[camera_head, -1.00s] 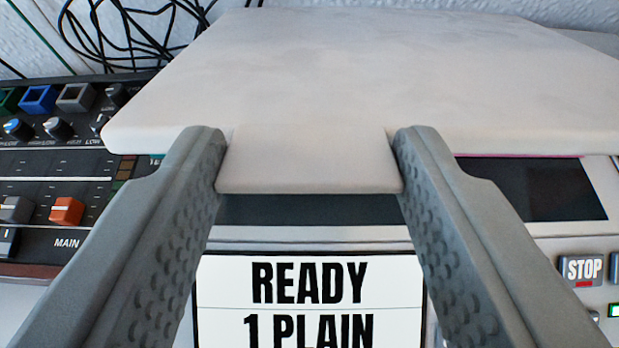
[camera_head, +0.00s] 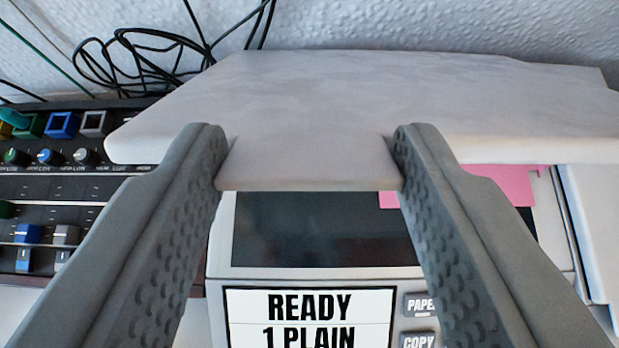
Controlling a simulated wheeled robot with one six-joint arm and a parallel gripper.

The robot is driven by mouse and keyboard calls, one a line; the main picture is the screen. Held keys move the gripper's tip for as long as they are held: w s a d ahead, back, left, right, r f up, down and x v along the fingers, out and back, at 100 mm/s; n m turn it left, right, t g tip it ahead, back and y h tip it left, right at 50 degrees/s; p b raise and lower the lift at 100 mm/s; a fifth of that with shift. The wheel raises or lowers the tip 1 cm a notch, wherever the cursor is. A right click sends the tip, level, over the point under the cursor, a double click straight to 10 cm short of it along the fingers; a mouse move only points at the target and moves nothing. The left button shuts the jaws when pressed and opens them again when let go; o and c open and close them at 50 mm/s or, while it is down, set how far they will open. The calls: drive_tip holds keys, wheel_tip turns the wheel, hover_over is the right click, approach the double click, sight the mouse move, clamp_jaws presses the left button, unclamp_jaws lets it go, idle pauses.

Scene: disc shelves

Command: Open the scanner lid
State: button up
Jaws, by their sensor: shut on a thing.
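The scanner lid (camera_head: 370,95) is a pale grey-white slab across the upper middle of the view. Its front tab (camera_head: 308,165) sits between the two fingers of my gripper (camera_head: 308,160), which is shut on it from both sides. The lid is raised and tilted, with its front edge up off the scanner. Below it a dark glass strip (camera_head: 310,230) shows on the scanner body. A pink sheet (camera_head: 505,183) peeks out under the lid at the right. The rest of the glass is hidden by the lid.
A label reading READY 1 PLAIN (camera_head: 310,318) and buttons marked PAPE and COPY (camera_head: 418,341) are on the scanner front. A mixer with knobs and sliders (camera_head: 60,190) stands at the left. Black cables (camera_head: 135,60) lie against the textured wall behind.

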drive_tip(key=shift+w+r, duration=1.5)
drive_tip(key=shift+r, duration=0.05)
drive_tip(key=o, duration=1.4)
drive_tip(key=shift+s, duration=0.1)
drive_tip(key=s, duration=0.4)
drive_tip(key=s+r, duration=0.1)
drive_tip(key=s, duration=0.9)
drive_tip(key=shift+s+r, duration=0.2)
drive_tip(key=shift+r, duration=0.05)
